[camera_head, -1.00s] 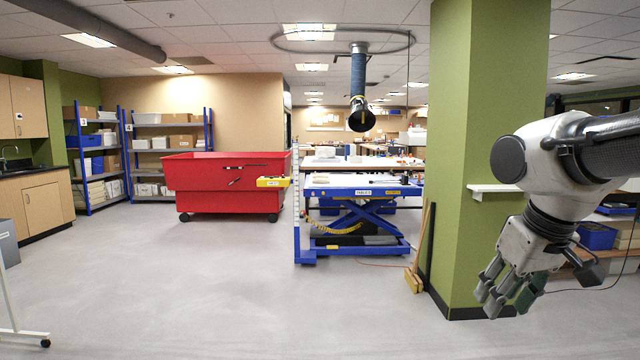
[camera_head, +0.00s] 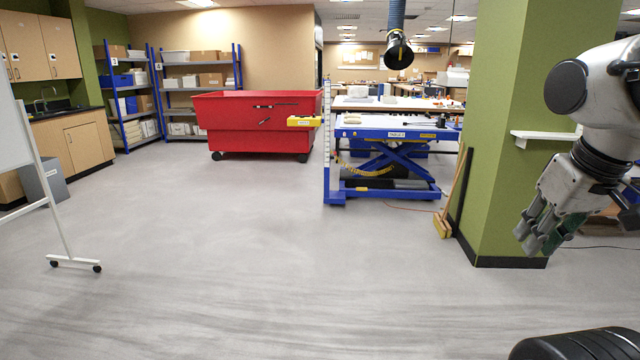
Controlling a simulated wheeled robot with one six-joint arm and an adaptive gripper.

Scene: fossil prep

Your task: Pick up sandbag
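I cannot make out a sandbag for sure in this view. Small items lie on the blue lift table (camera_head: 400,134), among them a pale flat one at its left, too small to identify. My gripper (camera_head: 541,232) hangs at the right side, fingers pointing down, in front of the green pillar and far from the lift table. Its fingers look spread, with nothing clearly held between them. Part of the far finger looks dark green.
A red wheeled bin (camera_head: 260,125) stands left of the lift table. A broom (camera_head: 447,215) leans by the green pillar (camera_head: 505,95), which has a small white shelf (camera_head: 545,138). A whiteboard stand (camera_head: 60,225) is at left. The grey floor between is clear.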

